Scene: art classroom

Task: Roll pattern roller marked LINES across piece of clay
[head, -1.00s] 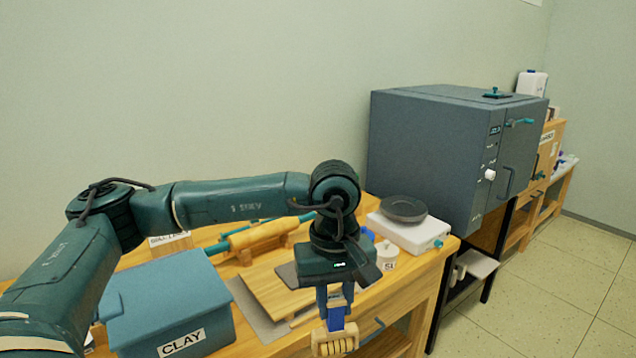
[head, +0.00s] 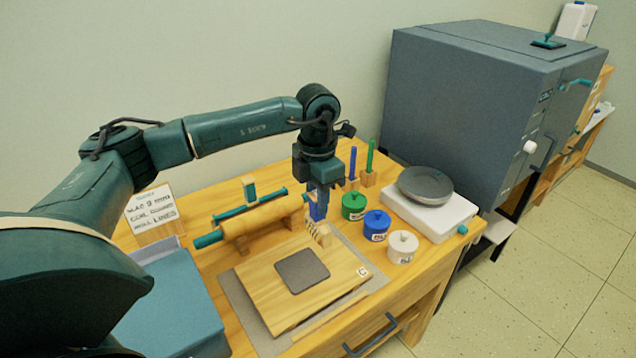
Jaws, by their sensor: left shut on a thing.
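The piece of clay (head: 302,271) is a flat dark grey slab with rounded corners on a wooden board (head: 262,284). My left gripper (head: 318,208) points down behind the far right part of the board. It is shut on the blue handle of a small wooden pattern roller (head: 319,235), which has dark marks on its face. The marks are too small to read. The roller is beyond the clay and apart from it, near the board's far edge; I cannot tell whether it touches the board. My right gripper is not in view.
A rolling pin (head: 262,217) with teal handles rests behind the board. Green (head: 354,205), blue (head: 376,225) and white (head: 402,246) lidded jars stand at right, near a turntable (head: 425,184).

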